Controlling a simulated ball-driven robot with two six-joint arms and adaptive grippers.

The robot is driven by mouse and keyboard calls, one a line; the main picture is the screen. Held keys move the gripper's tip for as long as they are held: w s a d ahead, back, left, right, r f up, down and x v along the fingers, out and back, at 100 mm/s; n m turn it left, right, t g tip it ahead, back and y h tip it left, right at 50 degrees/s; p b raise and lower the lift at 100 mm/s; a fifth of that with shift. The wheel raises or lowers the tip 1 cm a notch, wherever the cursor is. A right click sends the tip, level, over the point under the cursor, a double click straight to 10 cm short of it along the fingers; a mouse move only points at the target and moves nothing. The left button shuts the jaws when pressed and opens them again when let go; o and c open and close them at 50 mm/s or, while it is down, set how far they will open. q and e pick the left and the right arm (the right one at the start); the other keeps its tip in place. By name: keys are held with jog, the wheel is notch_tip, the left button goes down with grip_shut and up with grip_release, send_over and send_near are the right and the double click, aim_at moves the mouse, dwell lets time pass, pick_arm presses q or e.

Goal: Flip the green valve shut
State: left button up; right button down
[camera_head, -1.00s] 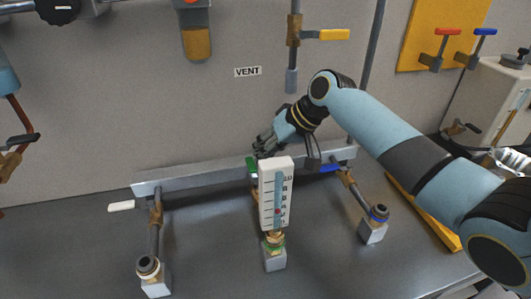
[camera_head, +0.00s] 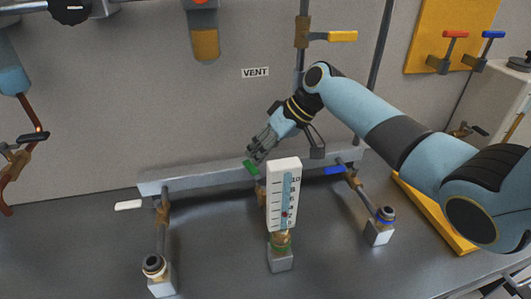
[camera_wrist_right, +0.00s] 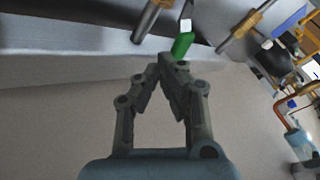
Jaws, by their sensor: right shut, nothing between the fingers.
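The green valve's handle (camera_head: 252,167) shows in the head view just left of the top of the white gauge, at the metal rail. The gauge hides most of the pipe and valve body behind it. In the right wrist view the green handle (camera_wrist_right: 183,44) lies just beyond the fingertips, at a slant. My right gripper (camera_head: 254,157) is shut and empty, its tips right at the handle; I cannot tell whether they touch it. The closed fingertips also show in the wrist view (camera_wrist_right: 168,62). My left gripper is not in view.
The white gauge (camera_head: 284,192) stands in front of the green valve. A white handle (camera_head: 128,205) is to the left and a blue handle (camera_head: 335,170) to the right, close under my right wrist. The metal rail (camera_head: 205,180) runs behind them. The front bench is clear between the pipes.

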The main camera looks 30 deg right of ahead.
aim_at(244, 163)
jog(key=a+p, duration=0.1)
jog(key=a, duration=0.2)
jog(key=shift+w+a+p, duration=0.2)
jog(key=shift+a+p, duration=0.1)
jog(key=shift+p, duration=0.1)
jog(key=shift+s+a+n+g+y, duration=0.15)
jog(key=shift+s+a+n+g, duration=0.25)
jog(key=shift+a+n, duration=0.35)
jog(key=shift+s+a+n+g+y, duration=0.1)
jog(key=shift+s+a+n+g, duration=0.15)
jog(key=shift+a+n+g, duration=0.35)
jog(key=shift+s+a+n+g+y, duration=0.15)
jog(key=shift+s+a+n+g, duration=0.2)
jog(key=shift+a+n, duration=0.45)
jog(key=shift+d, duration=0.1)
